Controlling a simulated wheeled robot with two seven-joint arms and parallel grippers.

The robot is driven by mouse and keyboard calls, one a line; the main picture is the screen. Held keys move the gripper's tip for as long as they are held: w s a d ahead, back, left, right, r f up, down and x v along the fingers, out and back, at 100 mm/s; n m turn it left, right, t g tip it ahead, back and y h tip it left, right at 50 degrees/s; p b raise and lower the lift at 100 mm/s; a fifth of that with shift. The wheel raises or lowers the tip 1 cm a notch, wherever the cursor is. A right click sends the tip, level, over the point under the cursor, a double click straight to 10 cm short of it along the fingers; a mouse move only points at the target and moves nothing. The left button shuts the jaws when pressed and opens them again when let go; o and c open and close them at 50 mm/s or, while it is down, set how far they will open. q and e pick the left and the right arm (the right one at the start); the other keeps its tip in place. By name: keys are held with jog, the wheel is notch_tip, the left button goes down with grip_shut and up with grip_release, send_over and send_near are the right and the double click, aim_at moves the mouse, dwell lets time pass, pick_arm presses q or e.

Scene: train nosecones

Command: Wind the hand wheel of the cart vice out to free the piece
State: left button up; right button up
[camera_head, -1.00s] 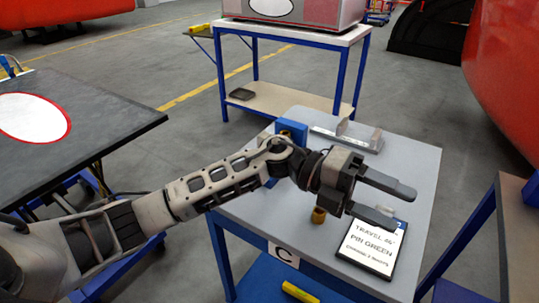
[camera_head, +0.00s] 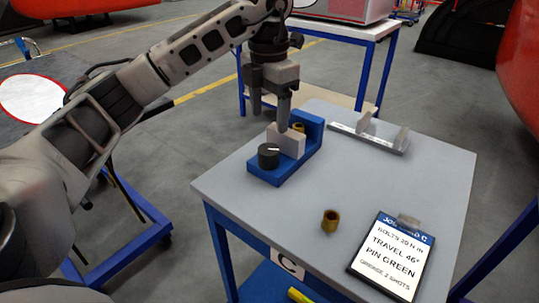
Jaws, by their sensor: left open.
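The blue cart vice (camera_head: 312,128) stands on the grey cart top, left of its middle. Its black hand wheel (camera_head: 268,156), with a pale mark on top, is at the near end. A light grey jaw block (camera_head: 287,141) sits between the wheel and the blue far end. A small brass-coloured piece (camera_head: 299,127) shows behind the block; how tightly it is gripped cannot be seen. My left gripper (camera_head: 270,121) is open, pointing down above the vice. One finger overlaps the jaw block in the picture; contact cannot be told. My right gripper is not in view.
A loose brass bush (camera_head: 330,220) stands on the cart top (camera_head: 390,190). A job card (camera_head: 392,254) lies at the near right. A grey bracket (camera_head: 370,133) lies at the back. A dark table (camera_head: 65,75) is at the left.

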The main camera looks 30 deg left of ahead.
aim_at(269, 149)
pick_arm(q)
notch_tip(269, 149, down, 10)
dwell(0.3)
jog(key=c, duration=1)
